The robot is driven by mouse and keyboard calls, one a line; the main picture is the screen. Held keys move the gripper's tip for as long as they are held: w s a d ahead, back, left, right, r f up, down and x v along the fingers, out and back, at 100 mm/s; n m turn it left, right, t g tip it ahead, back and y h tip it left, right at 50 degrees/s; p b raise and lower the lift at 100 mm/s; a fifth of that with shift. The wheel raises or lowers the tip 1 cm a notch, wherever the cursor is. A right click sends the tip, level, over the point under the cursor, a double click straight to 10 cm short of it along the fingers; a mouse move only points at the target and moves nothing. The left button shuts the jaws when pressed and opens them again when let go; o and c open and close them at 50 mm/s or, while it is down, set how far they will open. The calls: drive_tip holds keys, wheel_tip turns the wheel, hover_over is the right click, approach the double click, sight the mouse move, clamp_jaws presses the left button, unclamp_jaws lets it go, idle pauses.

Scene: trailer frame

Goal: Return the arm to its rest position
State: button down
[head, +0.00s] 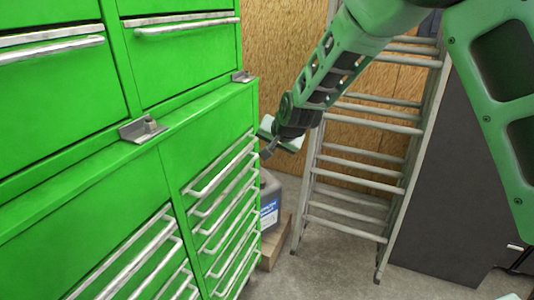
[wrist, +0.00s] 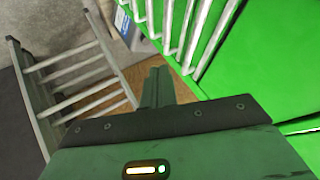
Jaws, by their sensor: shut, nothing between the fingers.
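My arm, green and black, reaches in from the top right of the head view. My gripper (head: 267,150) is at its lower end, close to the right edge of the green tool cabinet (head: 75,190). In the wrist view my gripper (wrist: 158,75) shows as narrow dark fingers together, with nothing between them. I cannot tell from the head view whether the gripper touches the cabinet. No object hangs from it.
A metal ladder (head: 355,183) stands right of the gripper, before a wooden board wall (head: 285,45). Drawer handles (head: 225,195) stick out from the cabinet front. Concrete floor (head: 330,275) lies clear in front.

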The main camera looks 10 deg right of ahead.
drive_tip(key=s+a+r+n+g+y, duration=0.1)
drive_tip(key=s+a+r+n+g, duration=0.15)
drive_tip(key=s, duration=0.85)
drive_tip(key=s+a+r+n+g, duration=0.2)
drive_tip(key=s+a+r+n, duration=0.15)
drive_tip(key=s, duration=0.75)
drive_tip(key=s+d+n+g+h, duration=0.1)
drive_tip(key=s+d+n, duration=0.1)
drive_tip(key=s, duration=0.7)
drive_tip(key=s+d+f+n+g+h, duration=0.1)
drive_tip(key=s+n, duration=0.4)
drive_tip(key=s, duration=0.5)
drive_tip(key=d+g, duration=0.1)
drive_tip(key=d, duration=0.1)
drive_tip(key=shift+d+f, duration=0.3)
drive_tip(key=shift+d, duration=0.05)
